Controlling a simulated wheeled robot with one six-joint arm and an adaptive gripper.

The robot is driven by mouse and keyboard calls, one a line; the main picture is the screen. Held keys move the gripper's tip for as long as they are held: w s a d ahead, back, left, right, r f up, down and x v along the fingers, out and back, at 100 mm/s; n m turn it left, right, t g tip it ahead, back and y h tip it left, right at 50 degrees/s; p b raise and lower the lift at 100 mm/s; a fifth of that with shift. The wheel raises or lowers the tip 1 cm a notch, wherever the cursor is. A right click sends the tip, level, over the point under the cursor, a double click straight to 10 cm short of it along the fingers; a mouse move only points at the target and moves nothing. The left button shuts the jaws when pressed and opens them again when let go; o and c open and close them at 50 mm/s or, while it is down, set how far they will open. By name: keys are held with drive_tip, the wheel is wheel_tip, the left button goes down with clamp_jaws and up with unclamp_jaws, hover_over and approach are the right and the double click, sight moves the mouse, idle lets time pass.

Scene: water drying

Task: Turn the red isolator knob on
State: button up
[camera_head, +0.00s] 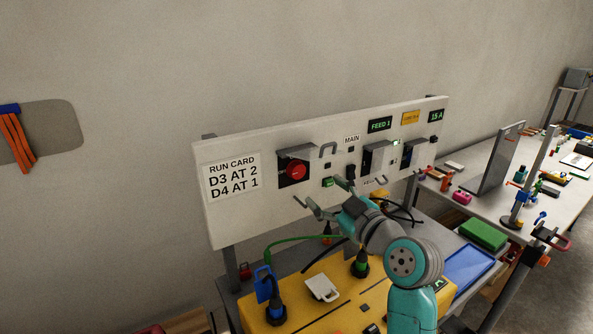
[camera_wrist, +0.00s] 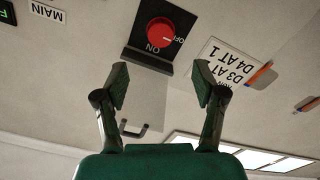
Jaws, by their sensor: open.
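The red isolator knob (camera_head: 295,171) sits on a black plate at the left part of the white panel (camera_head: 235,217). In the wrist view, which shows the panel upside down, the knob (camera_wrist: 160,32) has a white mark pointing towards the OFF label (camera_wrist: 178,41). The ON label (camera_wrist: 152,49) is on the plate's edge nearer my fingers. My gripper (camera_head: 320,194) is open and empty, in front of the panel, below and right of the knob in the head view. In the wrist view my gripper (camera_wrist: 160,78) has its fingertips apart, short of the knob and not touching it.
A run card (camera_head: 233,178) is left of the knob, and a grey handle (camera_head: 327,149) is right of it. Further right are grey boxes and the FEED 1 sign (camera_head: 380,125). Below stands a yellow surface (camera_head: 318,309) with plugs and a green cable (camera_head: 293,238).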

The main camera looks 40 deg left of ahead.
sight(299, 172)
drive_tip(key=x, duration=1)
drive_tip(key=shift+a, duration=0.1)
drive_tip(key=c, duration=1.1)
